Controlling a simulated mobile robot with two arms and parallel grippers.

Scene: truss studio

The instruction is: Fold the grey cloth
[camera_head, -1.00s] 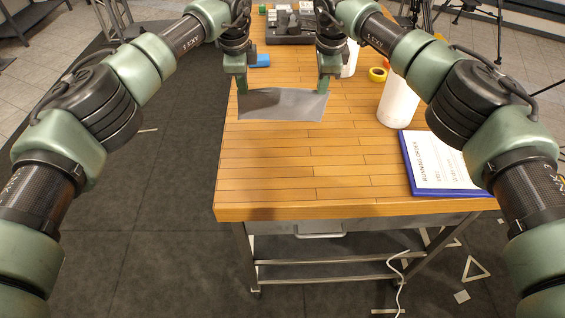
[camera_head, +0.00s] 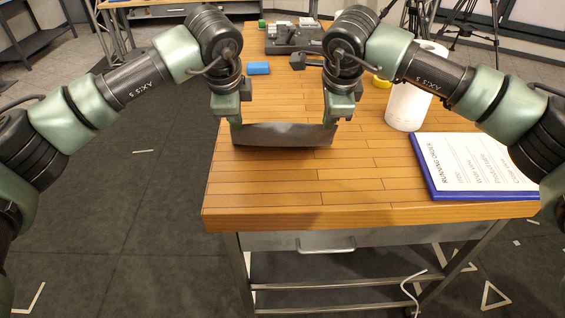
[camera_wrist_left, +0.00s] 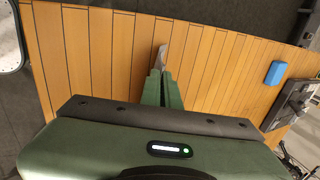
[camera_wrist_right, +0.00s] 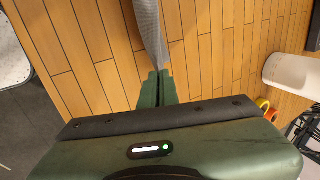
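The grey cloth (camera_head: 284,135) hangs as a short strip between my two grippers, over the near part of the wooden table. My left gripper (camera_head: 236,124) is shut on its left end. My right gripper (camera_head: 331,122) is shut on its right end. In the left wrist view the closed fingers (camera_wrist_left: 162,76) have a small piece of the cloth (camera_wrist_left: 160,58) at their tips. In the right wrist view the closed fingers (camera_wrist_right: 158,76) hold the cloth (camera_wrist_right: 151,35), which runs up out of the picture. I cannot tell whether its lower edge touches the table.
A clipboard with a printed sheet (camera_head: 472,163) lies at the table's right side. A white roll (camera_head: 407,104) stands behind it, near yellow tape (camera_head: 381,82). A blue block (camera_head: 258,68) and a dark device (camera_head: 294,40) are further back. The table's front (camera_head: 300,190) is clear.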

